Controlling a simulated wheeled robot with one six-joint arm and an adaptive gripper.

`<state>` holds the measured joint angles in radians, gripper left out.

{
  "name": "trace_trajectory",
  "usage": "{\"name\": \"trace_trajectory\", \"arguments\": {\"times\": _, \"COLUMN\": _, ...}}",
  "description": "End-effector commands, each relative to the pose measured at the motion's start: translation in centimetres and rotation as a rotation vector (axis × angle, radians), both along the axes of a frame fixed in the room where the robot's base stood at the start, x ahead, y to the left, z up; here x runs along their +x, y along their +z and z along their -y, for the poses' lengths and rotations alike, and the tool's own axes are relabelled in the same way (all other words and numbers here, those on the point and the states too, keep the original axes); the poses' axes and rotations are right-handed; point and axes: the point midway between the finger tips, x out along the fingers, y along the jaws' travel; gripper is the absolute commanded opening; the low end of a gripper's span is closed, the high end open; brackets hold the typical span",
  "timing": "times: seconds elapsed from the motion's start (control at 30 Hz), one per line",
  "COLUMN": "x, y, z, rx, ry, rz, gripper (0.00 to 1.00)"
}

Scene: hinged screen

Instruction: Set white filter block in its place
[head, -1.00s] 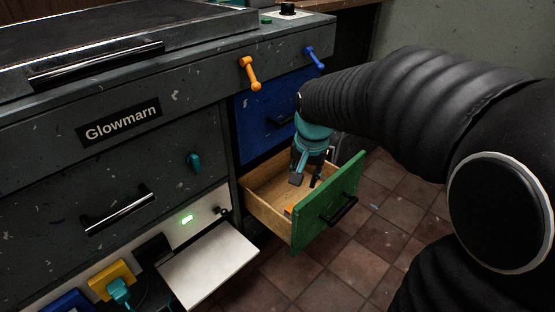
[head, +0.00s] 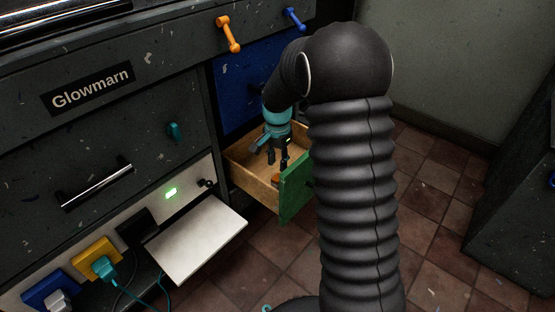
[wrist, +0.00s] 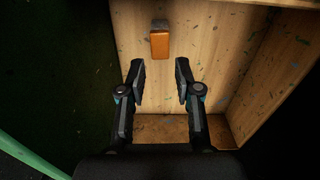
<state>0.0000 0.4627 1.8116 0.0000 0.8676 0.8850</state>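I cannot make out a white filter block in any view. My gripper (head: 270,156) points down over the open wooden drawer (head: 241,173) with the green front (head: 294,188). In the wrist view my gripper (wrist: 161,85) is open, with nothing between its fingers. A small orange block (wrist: 160,42) lies on the drawer floor (wrist: 205,50), just beyond the fingertips in that picture. The same orange block (head: 277,180) shows small in the head view. My arm hides the right part of the green front.
A white flap (head: 197,240) stands open left of the drawer, below a green light (head: 171,193). Yellow (head: 96,255) and blue (head: 50,288) sockets with plugs and cables are at lower left. An orange handle (head: 228,34) sits above a blue drawer (head: 237,95).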

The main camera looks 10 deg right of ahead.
Motion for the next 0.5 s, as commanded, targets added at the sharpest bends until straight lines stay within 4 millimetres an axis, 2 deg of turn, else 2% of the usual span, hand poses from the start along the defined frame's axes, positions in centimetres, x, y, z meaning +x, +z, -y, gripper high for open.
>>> {"name": "trace_trajectory", "arguments": {"times": 0.03, "x": 0.0, "y": -0.9, "z": 0.0, "rx": 0.000, "ry": 0.000, "rz": -0.001, "gripper": 0.33}}
{"name": "trace_trajectory", "arguments": {"times": 0.3, "x": 0.0, "y": -4.3, "z": 0.0, "rx": 0.000, "ry": 0.001, "rz": 0.000, "gripper": 0.33}}
{"name": "trace_trajectory", "arguments": {"times": 0.5, "x": 0.0, "y": -6.2, "z": 0.0, "rx": 0.000, "ry": 0.001, "rz": 0.000, "gripper": 0.33}}
